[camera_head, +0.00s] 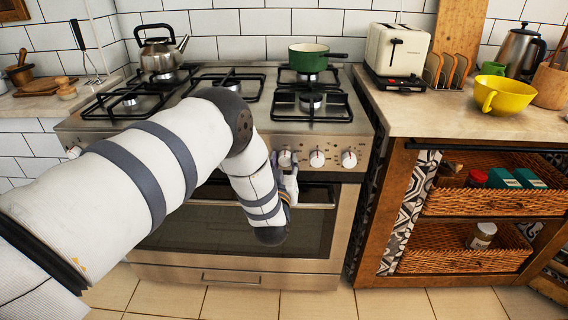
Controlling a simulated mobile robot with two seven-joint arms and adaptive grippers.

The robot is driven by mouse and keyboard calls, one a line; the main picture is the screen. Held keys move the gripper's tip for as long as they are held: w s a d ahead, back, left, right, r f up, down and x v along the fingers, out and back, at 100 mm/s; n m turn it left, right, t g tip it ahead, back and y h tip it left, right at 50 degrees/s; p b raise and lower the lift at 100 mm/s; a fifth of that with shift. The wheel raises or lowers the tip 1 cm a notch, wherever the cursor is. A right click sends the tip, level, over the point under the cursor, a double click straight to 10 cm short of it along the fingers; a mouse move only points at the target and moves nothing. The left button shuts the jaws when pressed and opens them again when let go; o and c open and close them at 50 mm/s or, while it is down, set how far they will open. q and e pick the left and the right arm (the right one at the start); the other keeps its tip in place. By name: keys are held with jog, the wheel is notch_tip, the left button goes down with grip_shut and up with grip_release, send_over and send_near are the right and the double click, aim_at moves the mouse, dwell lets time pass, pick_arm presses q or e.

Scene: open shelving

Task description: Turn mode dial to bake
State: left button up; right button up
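A steel stove with an oven (172,232) stands in front of me. Its front panel carries a row of round white dials. Three dials show right of my arm: the left dial (286,158), the middle dial (317,159) and the right dial (349,160). Another dial (74,152) shows at the panel's left end. I cannot read their markings. My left gripper (288,172) is at the panel, just below and against the left one of the three dials. Its fingers are small and partly hidden by my wrist, so its opening is unclear. My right gripper is out of view.
A kettle (162,54) and a green pot (309,57) stand on the burners. A toaster (397,50) and a yellow bowl (503,96) are on the right counter. The oven handle (318,206) runs below the dials. The floor in front is clear.

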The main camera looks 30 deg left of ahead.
pick_arm(q)
jog(key=c, duration=0.5)
jog(key=shift+o, duration=0.2)
jog(key=m, duration=0.4)
jog(key=shift+d+m, duration=0.1)
jog(key=shift+m, duration=0.2)
jog(key=m, duration=0.3)
jog(key=shift+m+g, duration=0.3)
jog(key=shift+f+m, duration=0.1)
jog(key=shift+m, duration=1.4)
jog(key=o, duration=1.1)
